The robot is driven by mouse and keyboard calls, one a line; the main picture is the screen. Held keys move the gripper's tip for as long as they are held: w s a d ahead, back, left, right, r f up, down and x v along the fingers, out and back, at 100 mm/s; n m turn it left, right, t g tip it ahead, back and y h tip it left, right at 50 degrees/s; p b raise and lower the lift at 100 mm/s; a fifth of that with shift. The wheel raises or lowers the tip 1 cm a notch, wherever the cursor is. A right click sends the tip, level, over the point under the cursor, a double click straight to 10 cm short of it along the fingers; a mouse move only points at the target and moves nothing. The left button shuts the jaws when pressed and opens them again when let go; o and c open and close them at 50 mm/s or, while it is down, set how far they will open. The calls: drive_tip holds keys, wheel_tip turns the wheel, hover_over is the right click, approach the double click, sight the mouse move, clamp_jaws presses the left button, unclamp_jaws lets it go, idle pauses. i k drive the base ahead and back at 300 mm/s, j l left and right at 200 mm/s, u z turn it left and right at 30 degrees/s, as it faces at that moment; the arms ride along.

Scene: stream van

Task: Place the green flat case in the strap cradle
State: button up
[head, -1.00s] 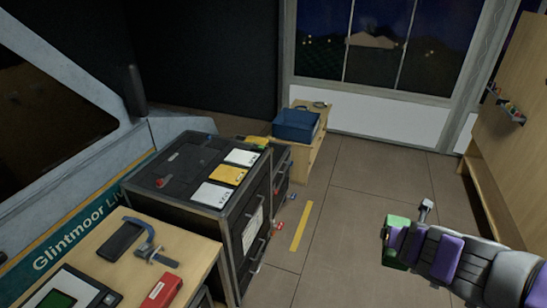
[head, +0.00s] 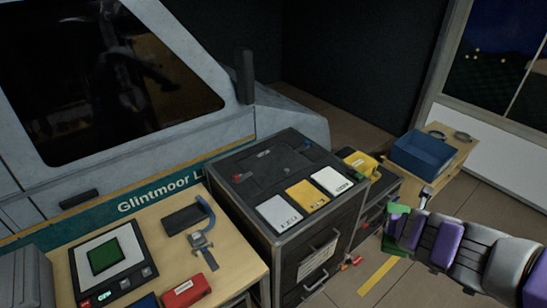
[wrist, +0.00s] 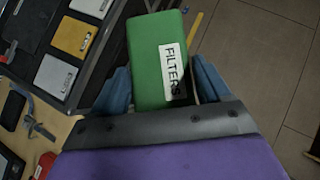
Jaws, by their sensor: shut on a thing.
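The green flat case (wrist: 146,62) has a white label reading FILTERS. In the wrist view it sits between the blue fingers of my gripper (wrist: 160,85), which is shut on it. In the head view my gripper (head: 398,228) is at the right, held out in front of the dark cabinet's right side, with green of the case (head: 398,209) showing at its end. Part of the case is hidden by the gripper. I cannot make out for certain which thing is the strap cradle.
A dark cabinet (head: 283,245) bears white and yellow cards. Left of it, a wooden bench (head: 238,262) holds a clamp (head: 200,238), a red box (head: 184,291) and a device with a green square (head: 105,256). A blue bin (head: 421,153) stands at the back right. Floor is free at right.

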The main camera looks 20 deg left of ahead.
sight(183, 221)
drive_tip(key=i+u, duration=0.15)
drive_tip(key=u, duration=0.25)
drive_tip(key=i+u, duration=0.1)
drive_tip(key=u, duration=0.3)
drive_tip(key=i+l+u, duration=0.15)
drive_tip(key=u, duration=0.3)
drive_tip(key=i+l+u, duration=0.1)
drive_tip(key=u, duration=0.3)
drive_tip(key=i+l+u, duration=0.15)
drive_tip(key=u, duration=0.2)
drive_tip(key=i+l+u, duration=0.2)
drive_tip(key=u, duration=0.15)
drive_tip(key=i+l+u, duration=0.15)
drive_tip(key=u, duration=0.2)
